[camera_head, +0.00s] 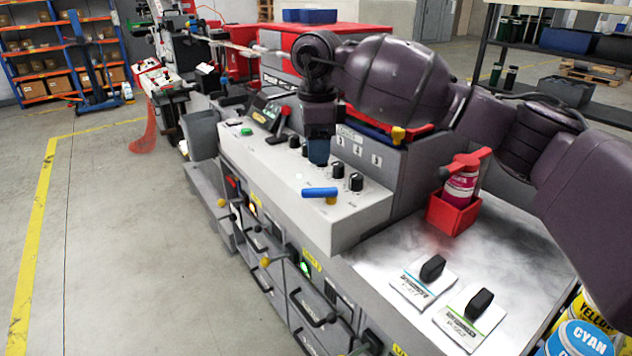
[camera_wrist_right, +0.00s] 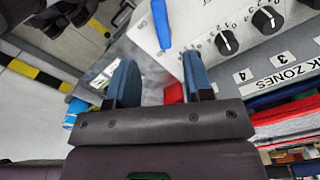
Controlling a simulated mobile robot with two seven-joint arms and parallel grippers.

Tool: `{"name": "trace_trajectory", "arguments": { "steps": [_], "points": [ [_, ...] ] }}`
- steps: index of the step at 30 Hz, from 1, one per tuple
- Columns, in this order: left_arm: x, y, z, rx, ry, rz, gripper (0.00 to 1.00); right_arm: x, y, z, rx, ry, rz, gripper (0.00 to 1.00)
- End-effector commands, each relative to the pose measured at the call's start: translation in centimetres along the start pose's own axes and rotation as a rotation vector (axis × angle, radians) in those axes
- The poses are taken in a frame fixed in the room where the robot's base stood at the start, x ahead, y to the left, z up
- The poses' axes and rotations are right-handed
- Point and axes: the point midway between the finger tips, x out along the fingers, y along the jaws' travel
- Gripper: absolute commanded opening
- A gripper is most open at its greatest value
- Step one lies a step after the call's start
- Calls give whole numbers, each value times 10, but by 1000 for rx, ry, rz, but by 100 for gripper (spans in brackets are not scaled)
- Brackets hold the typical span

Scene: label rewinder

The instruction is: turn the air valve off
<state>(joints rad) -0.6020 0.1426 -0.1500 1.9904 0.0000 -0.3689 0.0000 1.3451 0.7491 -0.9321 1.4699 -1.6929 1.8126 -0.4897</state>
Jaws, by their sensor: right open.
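The air valve has a blue lever handle (camera_head: 320,192) on a small brass-yellow body, on the front part of the grey control panel (camera_head: 345,214). In the head view the lever lies nearly level across the picture. The lever (camera_wrist_right: 161,24) also shows at the top of the right wrist view, beyond the fingertips and apart from them. My right gripper (camera_head: 319,152) points down above the panel, behind the valve in the head view. In the wrist view its two blue fingers (camera_wrist_right: 158,72) are spread with nothing between them. My left gripper is not in view.
Black knobs (camera_head: 356,182) stand close beside the lever. A red holder (camera_head: 452,214) with a red-topped bottle (camera_head: 461,184) stands right of the panel. Two black-handled switches (camera_head: 433,268) sit on the metal top. Open floor (camera_head: 110,250) lies to the left.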

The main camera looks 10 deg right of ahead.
Motion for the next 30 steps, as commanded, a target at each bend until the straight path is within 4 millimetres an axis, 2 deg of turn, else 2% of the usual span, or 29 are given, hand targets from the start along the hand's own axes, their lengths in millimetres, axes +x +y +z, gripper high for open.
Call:
{"name": "trace_trajectory", "arguments": {
  "steps": [1,6,15,21,29,30],
  "points": [
    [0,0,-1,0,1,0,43,11,1,0,0,2,5,47],
    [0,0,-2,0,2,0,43,40,1,0,0,1,5,47],
    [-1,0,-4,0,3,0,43,80,1,0,-1,0,3,47],
    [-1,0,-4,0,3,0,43,89,0,0,-1,1,1,47],
    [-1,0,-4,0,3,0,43,89,0,0,0,1,1,47],
    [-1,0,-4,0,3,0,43,89,0,0,0,1,1,41]
  ]
}}
